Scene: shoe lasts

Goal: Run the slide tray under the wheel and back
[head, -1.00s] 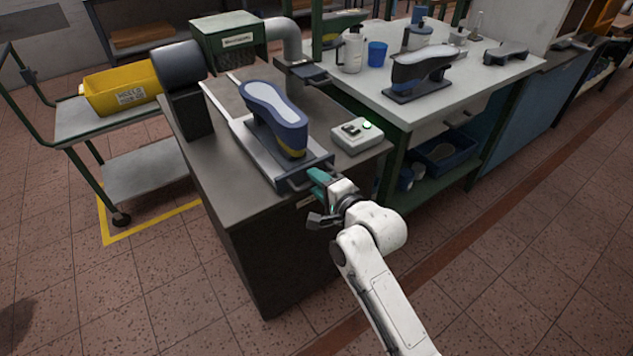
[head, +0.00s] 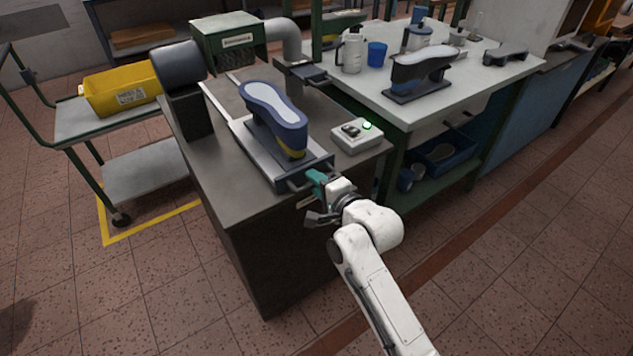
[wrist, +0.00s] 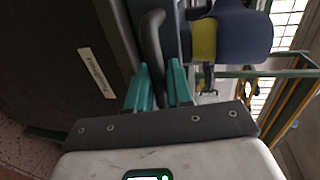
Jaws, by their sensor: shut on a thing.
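The slide tray (head: 248,143) is a grey metal plate on the bench top, with a handle (head: 288,187) at its near end. A shoe last (head: 282,121) with a blue side, pale grey top and yellow band stands on the tray. The wheel (head: 180,63), a dark grey drum on a post, is at the bench's far left end, apart from the last. My gripper (head: 313,185) has teal fingers shut on the tray handle. In the wrist view, the fingers (wrist: 160,85) are at the dark handle bar (wrist: 152,38), and the last (wrist: 235,35) shows above right.
A control box (head: 357,135) with a lit green light sits on the bench right of the tray. A yellow bin (head: 120,90) rests on a cart at left. A white table (head: 475,80) at right holds another last, a blue cup and jugs. Floor in front is clear.

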